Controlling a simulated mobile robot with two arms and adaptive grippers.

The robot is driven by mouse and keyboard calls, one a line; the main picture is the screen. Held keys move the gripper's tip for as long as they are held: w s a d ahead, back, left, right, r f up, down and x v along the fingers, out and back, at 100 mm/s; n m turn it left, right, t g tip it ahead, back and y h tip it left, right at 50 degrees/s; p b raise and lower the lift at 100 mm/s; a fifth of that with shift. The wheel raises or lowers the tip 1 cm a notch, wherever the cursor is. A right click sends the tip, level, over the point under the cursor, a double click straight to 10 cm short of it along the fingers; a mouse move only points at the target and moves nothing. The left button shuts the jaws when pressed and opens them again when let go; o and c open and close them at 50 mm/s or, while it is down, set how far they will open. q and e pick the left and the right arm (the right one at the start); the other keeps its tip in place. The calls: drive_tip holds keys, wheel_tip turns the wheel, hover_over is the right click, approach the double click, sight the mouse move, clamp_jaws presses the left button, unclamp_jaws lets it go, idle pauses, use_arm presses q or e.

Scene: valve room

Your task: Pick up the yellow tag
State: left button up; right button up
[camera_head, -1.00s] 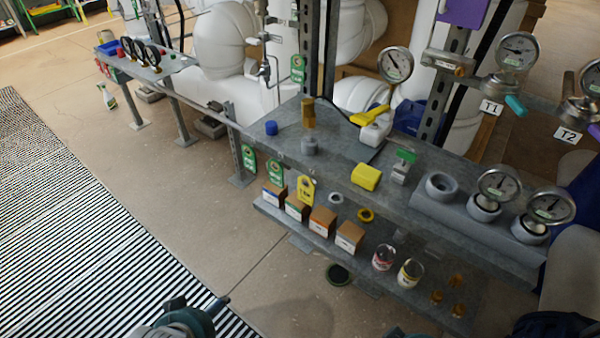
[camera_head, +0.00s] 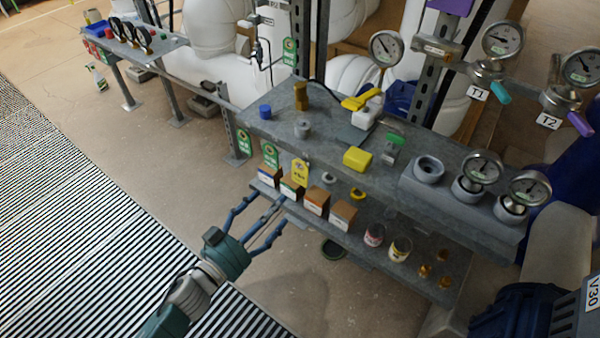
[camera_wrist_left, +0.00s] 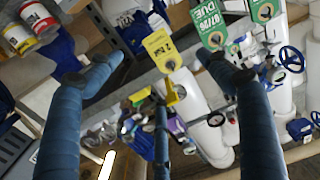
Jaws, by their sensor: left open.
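The yellow tag (camera_head: 300,172) hangs at the front edge of the grey bench top, right of two green tags, above the small boxes. In the left wrist view the yellow tag (camera_wrist_left: 161,48) shows between the fingertips, beyond them and not touched. My left gripper (camera_head: 268,208) is open and empty, in front of and lower left of the tag in the head view. Its spread fingers also show in the left wrist view (camera_wrist_left: 160,72). My right gripper is not in view.
Green tags (camera_head: 270,156) hang close left of the yellow one. Brown boxes (camera_head: 317,200) and cans (camera_head: 374,234) stand on the lower shelf (camera_head: 420,278). The floor in front is clear.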

sight(303, 176)
use_arm(q)
drive_tip(key=x, duration=1.1)
drive_tip(key=shift+s+d+f+p, duration=0.1)
drive_tip(key=shift+s+d+p, duration=0.1)
drive_tip(key=shift+p, duration=0.15)
drive_tip(key=c, duration=0.9)
